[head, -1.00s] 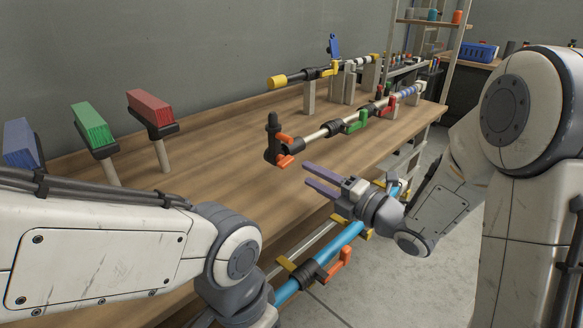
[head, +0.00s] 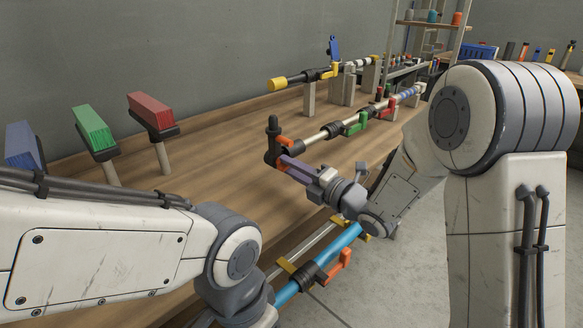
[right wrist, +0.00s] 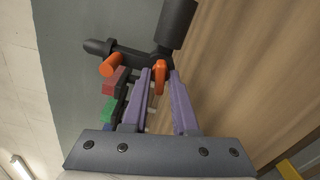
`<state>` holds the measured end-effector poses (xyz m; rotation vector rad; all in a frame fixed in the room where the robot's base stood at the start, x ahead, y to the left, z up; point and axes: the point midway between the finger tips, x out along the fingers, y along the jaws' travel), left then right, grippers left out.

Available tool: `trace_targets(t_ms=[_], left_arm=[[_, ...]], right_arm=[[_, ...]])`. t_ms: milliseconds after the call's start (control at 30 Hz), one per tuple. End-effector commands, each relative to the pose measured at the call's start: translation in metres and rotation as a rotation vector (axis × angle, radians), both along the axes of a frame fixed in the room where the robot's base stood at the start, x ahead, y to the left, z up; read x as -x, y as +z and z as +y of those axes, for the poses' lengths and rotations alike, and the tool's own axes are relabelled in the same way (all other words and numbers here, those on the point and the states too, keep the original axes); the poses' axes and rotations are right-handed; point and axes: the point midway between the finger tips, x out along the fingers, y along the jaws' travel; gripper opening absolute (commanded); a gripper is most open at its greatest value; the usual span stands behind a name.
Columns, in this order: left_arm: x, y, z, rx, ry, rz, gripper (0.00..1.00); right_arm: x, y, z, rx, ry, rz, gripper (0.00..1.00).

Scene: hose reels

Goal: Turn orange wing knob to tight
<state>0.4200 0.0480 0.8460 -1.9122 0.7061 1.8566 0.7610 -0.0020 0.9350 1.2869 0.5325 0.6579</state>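The orange wing knob (head: 283,141) sits on a black fitting (head: 271,152) at the near end of the metal pipe over the bench. In the head view one orange wing shows above my fingers; the other is mostly hidden. My right gripper (head: 287,164) reaches the knob with its purple fingers. In the right wrist view one orange wing (right wrist: 158,75) lies between the fingertips of that gripper (right wrist: 160,78), with small gaps beside it; the other wing (right wrist: 112,66) is outside, to the left. Firm contact cannot be seen. My left gripper is out of view.
The wooden bench (head: 225,130) bears a green lever (head: 355,124) farther along the pipe and a black pipe with a yellow end (head: 278,84). Red (head: 151,110), green (head: 94,127) and blue (head: 22,144) blocks stand on posts at left. A blue pipe (head: 287,292) runs below.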

Motion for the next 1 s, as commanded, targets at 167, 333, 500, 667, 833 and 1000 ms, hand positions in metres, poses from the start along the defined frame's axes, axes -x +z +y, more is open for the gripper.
trace_targets(t_ms=[167,333,500,667,833,1000], left_arm=[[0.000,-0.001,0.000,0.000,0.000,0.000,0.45],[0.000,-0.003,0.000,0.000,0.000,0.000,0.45],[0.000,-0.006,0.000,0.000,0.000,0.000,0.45],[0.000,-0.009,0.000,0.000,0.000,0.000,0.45],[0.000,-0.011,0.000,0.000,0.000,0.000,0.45],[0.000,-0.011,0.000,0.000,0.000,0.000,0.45]], right_arm=[[0.000,0.000,0.000,-0.006,0.000,0.008,0.00],[0.000,-0.001,0.000,-0.041,-0.001,0.042,0.00],[0.000,-0.001,0.000,-0.113,-0.001,0.114,0.00],[0.000,-0.001,-0.001,-0.211,-0.001,0.212,0.00],[0.000,-0.001,-0.001,-0.325,-0.001,0.326,0.00],[0.000,-0.001,-0.001,-0.439,-0.001,0.441,0.00]])
